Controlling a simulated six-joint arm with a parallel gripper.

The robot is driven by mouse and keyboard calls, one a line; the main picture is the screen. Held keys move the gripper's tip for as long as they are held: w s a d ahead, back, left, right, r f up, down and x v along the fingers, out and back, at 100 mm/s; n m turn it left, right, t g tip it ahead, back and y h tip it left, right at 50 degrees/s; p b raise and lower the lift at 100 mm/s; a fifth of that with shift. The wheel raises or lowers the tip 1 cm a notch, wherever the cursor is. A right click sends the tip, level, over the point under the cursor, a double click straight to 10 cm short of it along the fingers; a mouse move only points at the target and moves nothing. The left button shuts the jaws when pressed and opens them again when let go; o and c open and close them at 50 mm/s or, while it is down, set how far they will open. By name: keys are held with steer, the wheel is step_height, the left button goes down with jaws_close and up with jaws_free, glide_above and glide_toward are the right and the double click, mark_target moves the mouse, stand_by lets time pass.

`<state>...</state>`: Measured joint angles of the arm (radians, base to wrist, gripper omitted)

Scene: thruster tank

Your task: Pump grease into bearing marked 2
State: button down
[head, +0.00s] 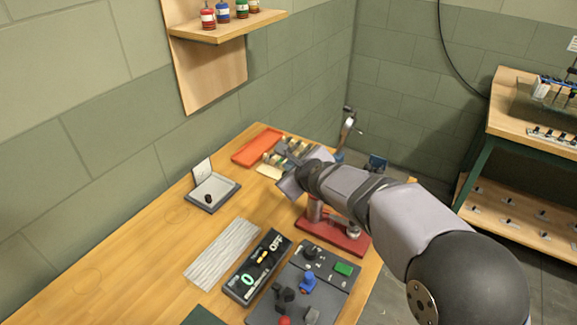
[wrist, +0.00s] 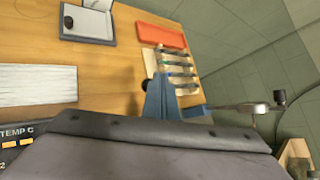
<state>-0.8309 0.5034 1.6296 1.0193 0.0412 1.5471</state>
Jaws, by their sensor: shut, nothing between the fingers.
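My gripper (head: 289,187) is shut and empty above the table in the head view. In the wrist view its dark edge (wrist: 150,127) fills the bottom. A row of pale blocks with dark and green parts (wrist: 172,70) lies just beyond it and partly shows in the head view (head: 272,167). I cannot read any number there, so I cannot tell which bearing is marked 2. A blue stand (wrist: 160,103) rises beside the row. A grey lever with a black knob (wrist: 245,106) extends right from near it; the lever also shows upright in the head view (head: 347,128).
An orange tray (head: 257,147) lies behind the row. A small grey tray (head: 226,190) holds a dark piece. A red-based fixture (head: 345,240) stands under my arm. A readout box (head: 243,288), a control box (head: 335,292) and a ribbed pale pad (head: 220,253) lie in front. The left tabletop is clear.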

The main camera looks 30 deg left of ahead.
steer(key=shift+a+f+b, duration=0.25)
steer(key=shift+f+b, duration=0.4)
steer(key=shift+f, duration=0.35)
stand_by(1.3)
steer(key=shift+r, duration=0.1)
steer(key=shift+d+r+p, duration=0.25)
steer(key=shift+r+p, duration=0.45)
steer(key=shift+r, duration=0.15)
steer(key=shift+d+r+p, duration=0.25)
steer(key=shift+r+p, duration=0.5)
steer(key=shift+r, duration=0.15)
steer(key=shift+d+r+p, duration=0.25)
steer(key=shift+r+p, duration=0.45)
steer(key=shift+r, duration=0.15)
steer(key=r+p, duration=0.2)
steer(key=d+r+p, duration=0.1)
steer(key=r+p, duration=0.1)
steer(key=r, duration=0.1)
steer(key=shift+d, duration=0.1)
steer(key=shift+f, duration=0.1)
